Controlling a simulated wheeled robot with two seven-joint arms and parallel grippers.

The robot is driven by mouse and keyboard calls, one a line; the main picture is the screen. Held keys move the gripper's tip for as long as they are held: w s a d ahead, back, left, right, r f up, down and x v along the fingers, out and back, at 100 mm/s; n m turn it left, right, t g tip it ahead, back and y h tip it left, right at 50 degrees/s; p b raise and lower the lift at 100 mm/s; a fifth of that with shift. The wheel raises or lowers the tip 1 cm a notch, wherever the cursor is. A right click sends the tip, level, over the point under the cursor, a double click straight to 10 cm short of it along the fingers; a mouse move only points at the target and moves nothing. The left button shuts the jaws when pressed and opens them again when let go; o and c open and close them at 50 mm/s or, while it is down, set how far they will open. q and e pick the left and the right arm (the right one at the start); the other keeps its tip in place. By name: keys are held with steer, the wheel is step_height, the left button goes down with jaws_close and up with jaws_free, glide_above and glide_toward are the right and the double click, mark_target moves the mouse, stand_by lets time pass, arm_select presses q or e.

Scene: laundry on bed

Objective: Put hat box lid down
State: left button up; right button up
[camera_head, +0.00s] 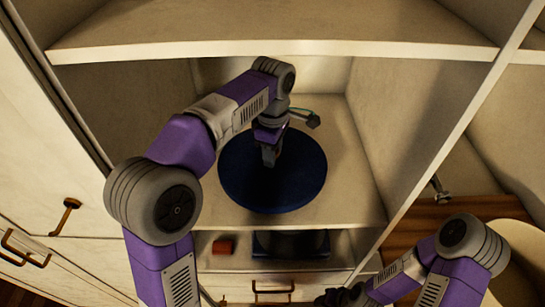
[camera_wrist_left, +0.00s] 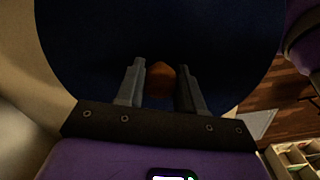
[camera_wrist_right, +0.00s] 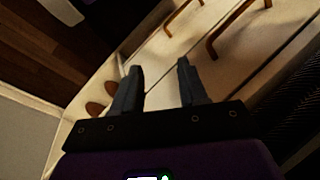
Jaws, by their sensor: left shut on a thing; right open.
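The hat box lid (camera_head: 300,180) is a dark blue round disc inside the open cabinet compartment, over the pale shelf. My left gripper (camera_head: 269,158) is at its middle from above. In the left wrist view the lid (camera_wrist_left: 215,30) fills most of the picture, and the left fingers (camera_wrist_left: 160,85) are shut on its small orange-brown knob (camera_wrist_left: 160,80). I cannot tell whether the lid touches the shelf. A dark round box (camera_head: 290,245), perhaps the hat box, stands in the lower compartment, partly hidden. My right gripper (camera_wrist_right: 160,85) is open and empty, in front of the drawers.
The pale shelf (camera_head: 345,195) has bare room right of the lid; an upper shelf (camera_head: 270,48) and side walls enclose the compartment. A small red box (camera_head: 223,246) lies in the lower compartment. Drawers with bronze handles (camera_head: 272,290) are below. A wooden floor (camera_head: 425,220) shows at right.

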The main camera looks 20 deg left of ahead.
arm_select(q)
steer(key=shift+w+a, duration=0.15)
steer(key=shift+w, duration=0.25)
steer(key=shift+s+f+b, duration=0.1)
steer(key=shift+f+b, duration=0.4)
steer(key=shift+f, duration=1.25)
steer(key=shift+f, duration=0.2)
steer(key=o, duration=1.1)
steer(key=shift+r, duration=0.15)
step_height(320, 180, up, 8)
steer(key=shift+f+p, duration=0.2)
steer(key=shift+p, duration=0.95)
